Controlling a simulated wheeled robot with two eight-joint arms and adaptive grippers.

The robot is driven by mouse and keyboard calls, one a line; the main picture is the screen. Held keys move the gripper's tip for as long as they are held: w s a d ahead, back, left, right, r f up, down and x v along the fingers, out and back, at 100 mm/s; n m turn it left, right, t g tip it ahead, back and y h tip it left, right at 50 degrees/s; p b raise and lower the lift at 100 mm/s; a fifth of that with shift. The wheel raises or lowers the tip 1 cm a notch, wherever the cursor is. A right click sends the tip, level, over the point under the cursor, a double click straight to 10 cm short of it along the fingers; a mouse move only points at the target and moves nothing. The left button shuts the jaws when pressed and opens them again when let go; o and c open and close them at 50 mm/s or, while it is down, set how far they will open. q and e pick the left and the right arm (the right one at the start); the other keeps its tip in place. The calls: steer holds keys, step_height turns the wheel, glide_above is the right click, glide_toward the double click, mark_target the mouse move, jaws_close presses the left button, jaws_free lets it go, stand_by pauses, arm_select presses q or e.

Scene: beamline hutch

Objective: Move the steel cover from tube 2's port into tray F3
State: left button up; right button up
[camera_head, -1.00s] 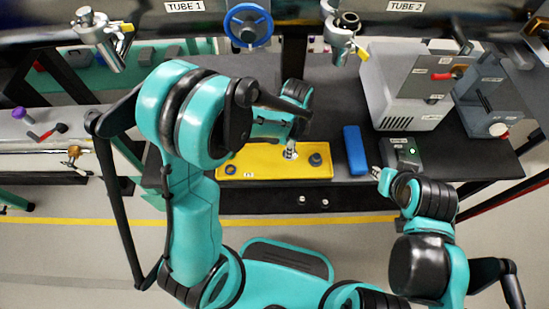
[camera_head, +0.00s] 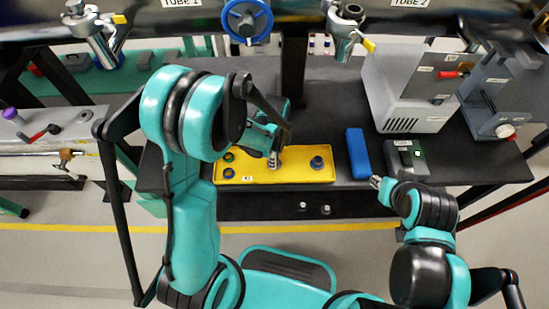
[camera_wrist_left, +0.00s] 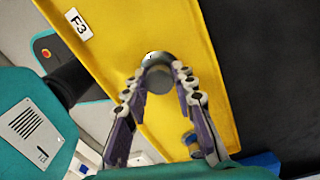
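The yellow tray F3 (camera_head: 290,176) lies on the dark bench in the head view and fills much of the left wrist view (camera_wrist_left: 200,25). My left gripper (camera_head: 273,161) points down over the tray's middle. In the left wrist view its fingers (camera_wrist_left: 159,76) close on both sides of a round, grey metal piece, which looks like the steel cover (camera_wrist_left: 159,80). Whether it touches the tray floor is unclear. Tube 2's port (camera_head: 345,28), with a yellow handle, is at the top. My right gripper (camera_head: 376,183) is near the bench's front edge; its finger opening is too small to judge.
Small round parts lie in the tray, at its left end (camera_head: 228,170) and right end (camera_head: 317,163). A blue block (camera_head: 357,153) stands right of the tray. Beyond it are a dark box (camera_head: 405,156) and a grey-white instrument (camera_head: 405,95). Tube 1's port (camera_head: 95,28) is at upper left.

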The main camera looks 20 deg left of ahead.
arm_select(q)
steer(key=o, duration=0.6)
steer(key=shift+c, duration=0.2)
step_height(320, 180, up, 12)
steer(key=p, duration=0.5)
steer(key=s+a+r+n+t, duration=0.2)
steer(key=s+r+n, duration=0.3)
steer(key=n, duration=0.4)
steer(key=s+a+r+n+t, duration=0.2)
steer(key=s+r+n+t, duration=0.3)
steer(key=r+n, duration=0.2)
steer(key=shift+s+a+r+n+t, duration=0.2)
steer(key=shift+s+a+n+t, duration=0.15)
steer(key=shift+n, duration=0.55)
